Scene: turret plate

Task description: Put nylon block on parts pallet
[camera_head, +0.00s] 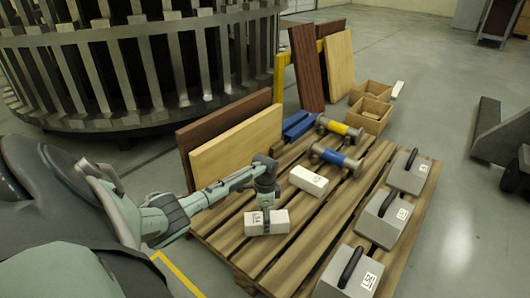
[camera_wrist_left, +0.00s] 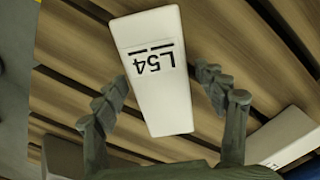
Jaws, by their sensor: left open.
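A white block (camera_head: 279,223), which looks like the nylon block, lies on the wooden parts pallet (camera_head: 325,230) near its left edge. My left gripper (camera_head: 265,208) reaches down over this block from behind. In the left wrist view the white block (camera_wrist_left: 157,85) shows its label "L54" upside down. It sits between the two spread fingers of my open left gripper (camera_wrist_left: 165,100), with gaps at both sides. Whether it touches the pallet slats all along its base is hard to tell. My right gripper is not in view.
A second white block (camera_head: 309,180) lies just beyond on the pallet. Handled grey weights (camera_head: 383,219) line the right side. Blue and yellow cylinders (camera_head: 340,130), boards (camera_head: 240,144) and wooden bins (camera_head: 371,113) stand at the back. A large slatted turret ring (camera_head: 140,70) stands behind left.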

